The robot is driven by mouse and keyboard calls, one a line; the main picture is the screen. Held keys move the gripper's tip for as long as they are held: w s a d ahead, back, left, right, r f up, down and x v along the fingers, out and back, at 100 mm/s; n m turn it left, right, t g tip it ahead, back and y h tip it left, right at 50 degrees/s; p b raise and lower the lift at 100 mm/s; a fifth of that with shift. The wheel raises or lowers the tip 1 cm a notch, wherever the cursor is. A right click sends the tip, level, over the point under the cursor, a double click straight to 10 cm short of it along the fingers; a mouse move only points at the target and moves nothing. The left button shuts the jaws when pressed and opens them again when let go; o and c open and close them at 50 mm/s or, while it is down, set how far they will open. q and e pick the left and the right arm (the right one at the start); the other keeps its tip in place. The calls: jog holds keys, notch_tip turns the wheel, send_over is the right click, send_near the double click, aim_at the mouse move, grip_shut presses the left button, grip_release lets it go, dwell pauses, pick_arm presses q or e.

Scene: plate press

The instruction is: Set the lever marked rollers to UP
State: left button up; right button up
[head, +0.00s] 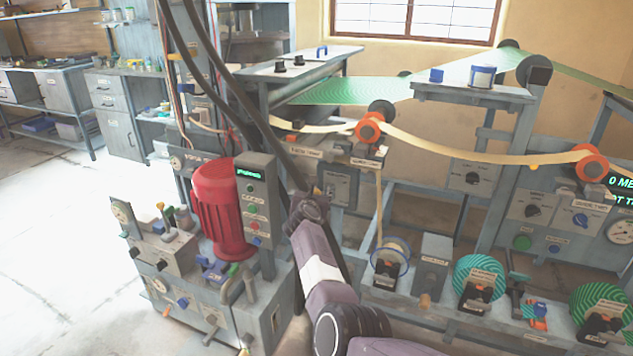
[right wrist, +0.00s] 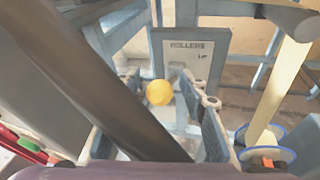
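The rollers plate (right wrist: 190,62) is a grey panel in the right wrist view, with "ROLLERS" along its top and what looks like "UP" at its upper right. The lever's round yellow knob (right wrist: 159,93) shows below and in front of it. My right gripper (right wrist: 168,115) is open, with one finger on each side of the knob and visible gaps between. Contact with the knob does not show. In the head view my right gripper (head: 312,203) is small, near the grey panels behind the red motor. The lever's exact position is unclear. My left gripper is out of view.
Thick dark cables (head: 232,105) hang in front of the machine, and a dark band crosses the right wrist view (right wrist: 100,75). The red motor (head: 220,208) and control box (head: 257,205) stand left of my arm. A spool (head: 390,256) stands to the right.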

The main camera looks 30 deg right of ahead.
notch_tip(320, 180, up, 10)
jog(key=shift+f, duration=0.1)
dwell(0.4)
dwell(0.4)
